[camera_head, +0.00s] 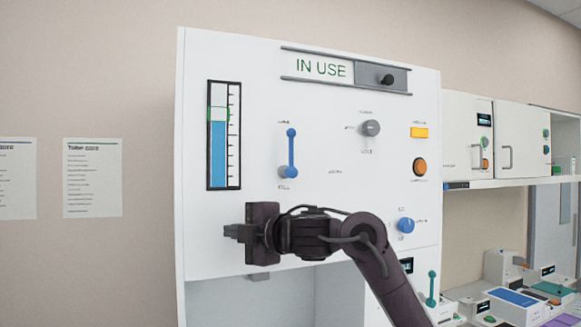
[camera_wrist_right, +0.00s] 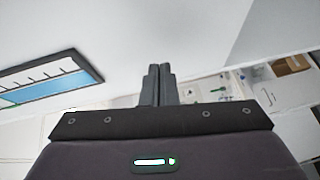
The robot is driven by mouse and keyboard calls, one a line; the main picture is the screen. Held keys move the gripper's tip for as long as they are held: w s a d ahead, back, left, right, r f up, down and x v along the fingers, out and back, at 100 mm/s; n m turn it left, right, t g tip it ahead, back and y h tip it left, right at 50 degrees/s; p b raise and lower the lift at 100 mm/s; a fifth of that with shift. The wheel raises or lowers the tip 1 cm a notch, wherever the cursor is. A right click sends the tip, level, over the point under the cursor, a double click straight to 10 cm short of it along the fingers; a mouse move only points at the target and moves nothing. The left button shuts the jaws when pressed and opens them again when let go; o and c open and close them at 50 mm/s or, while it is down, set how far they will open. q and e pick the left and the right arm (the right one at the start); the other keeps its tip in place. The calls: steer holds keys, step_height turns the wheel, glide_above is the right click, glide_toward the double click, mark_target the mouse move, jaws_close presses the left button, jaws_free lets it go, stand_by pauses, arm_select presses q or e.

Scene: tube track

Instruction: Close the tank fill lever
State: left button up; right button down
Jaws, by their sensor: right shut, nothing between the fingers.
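My left gripper is out of view.
A sliding sign reading IN USE (camera_head: 321,68) with a black knob is at the panel top. A grey knob (camera_head: 371,128), an orange button (camera_head: 420,167) and a blue knob (camera_head: 406,225) sit right of the lever. Shelves with equipment stand at the far right.

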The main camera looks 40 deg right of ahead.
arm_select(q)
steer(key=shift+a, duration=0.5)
arm_select(e)
steer(key=s+d+r, duration=0.5)
steer(key=s+r, duration=0.2)
steer(key=r, duration=0.1)
steer(key=s+d+r+n+t, duration=0.1)
steer(key=s+d+r, duration=0.3)
steer(key=r, duration=0.5)
steer(key=s, duration=0.2)
steer(key=shift+s+d+r+n+y, duration=0.15)
steer(key=shift+s+d+n+y, duration=0.15)
steer(key=shift+s+d, duration=0.1)
steer(key=shift+w, duration=0.1)
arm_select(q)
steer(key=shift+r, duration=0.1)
